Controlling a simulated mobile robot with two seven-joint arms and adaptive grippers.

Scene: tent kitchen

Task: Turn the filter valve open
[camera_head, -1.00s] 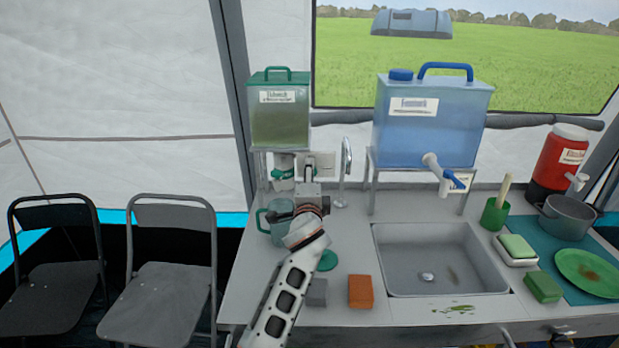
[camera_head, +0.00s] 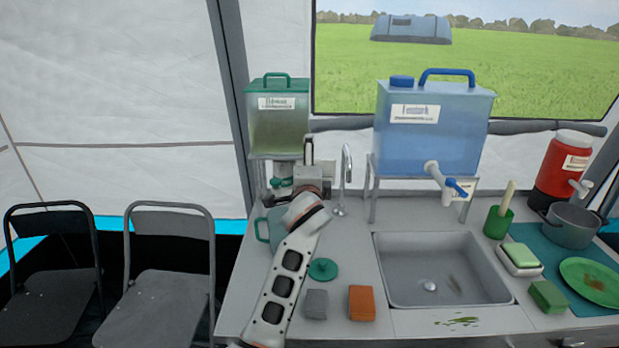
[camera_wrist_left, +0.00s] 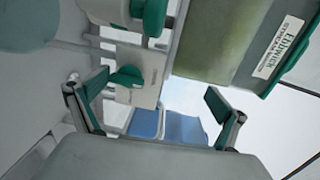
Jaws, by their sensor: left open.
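The green-tinted filter tank (camera_head: 279,125) stands on a small stand at the back left of the counter. Its valve has a green lever (camera_head: 280,183) below the tank, partly hidden by my left gripper (camera_head: 308,168). My left gripper is open, just right of the lever and in front of the stand. In the left wrist view my open fingers (camera_wrist_left: 156,90) spread wide. A green lever (camera_wrist_left: 127,77) shows near the left finger, with nothing held between the pads. The tank (camera_wrist_left: 228,45) fills the upper right there. My right gripper is not in view.
A teal mug (camera_head: 272,226) stands under the filter, partly behind my arm. A faucet (camera_head: 345,180) is close right of my gripper. The blue tank (camera_head: 432,125) stands further right behind the sink (camera_head: 440,275). Sponges (camera_head: 361,303) lie at the counter's front.

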